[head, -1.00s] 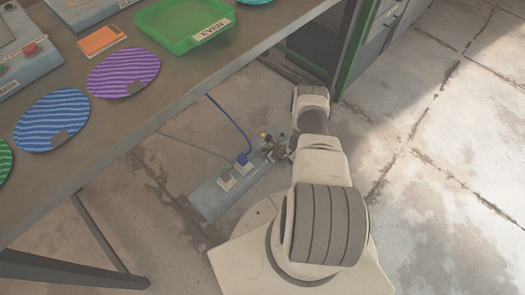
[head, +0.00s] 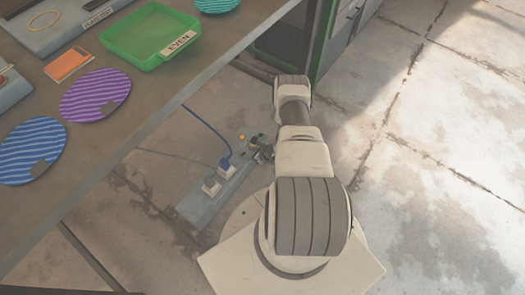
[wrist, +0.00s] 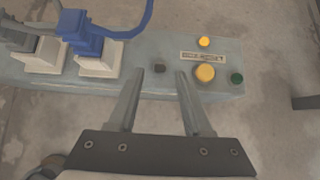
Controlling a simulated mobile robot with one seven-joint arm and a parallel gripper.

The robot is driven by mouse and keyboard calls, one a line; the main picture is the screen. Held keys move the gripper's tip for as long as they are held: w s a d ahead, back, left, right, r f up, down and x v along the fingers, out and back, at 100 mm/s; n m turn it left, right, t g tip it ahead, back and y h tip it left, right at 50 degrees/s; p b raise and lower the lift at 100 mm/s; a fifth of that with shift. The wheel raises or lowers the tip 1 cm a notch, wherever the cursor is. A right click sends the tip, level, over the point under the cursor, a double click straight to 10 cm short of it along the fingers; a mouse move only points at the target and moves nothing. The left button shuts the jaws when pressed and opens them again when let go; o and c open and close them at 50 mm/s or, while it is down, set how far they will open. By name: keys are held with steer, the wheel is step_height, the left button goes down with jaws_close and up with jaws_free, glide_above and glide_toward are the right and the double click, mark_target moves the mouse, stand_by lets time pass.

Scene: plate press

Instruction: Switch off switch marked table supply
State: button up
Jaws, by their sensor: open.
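A grey power strip (head: 200,206) lies on the floor beside the table. In the wrist view, its right end (wrist: 228,88) has a small label (wrist: 203,56) too blurred to read. Around the label are a larger yellow button (wrist: 205,73), a small yellow knob (wrist: 204,42), a green button (wrist: 237,78) and a dark square switch (wrist: 160,69). My gripper (wrist: 158,74) is open and empty above this end, with the dark square switch showing between its fingertips. In the head view, my gripper (head: 262,150) is small and partly hidden by my arm.
A blue plug (wrist: 85,38) and a grey plug (wrist: 28,38) sit in white sockets left of my gripper, with cables rising. The table edge (head: 150,125) overhangs at left, holding plates and a green tray (head: 112,46). Floor at right is clear.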

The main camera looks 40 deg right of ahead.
steer(key=p+v, duration=0.4)
steer(key=v, duration=0.8)
steer(key=shift+s+r, duration=0.25)
steer(key=shift+s, duration=0.05)
steer(key=shift+d, duration=0.15)
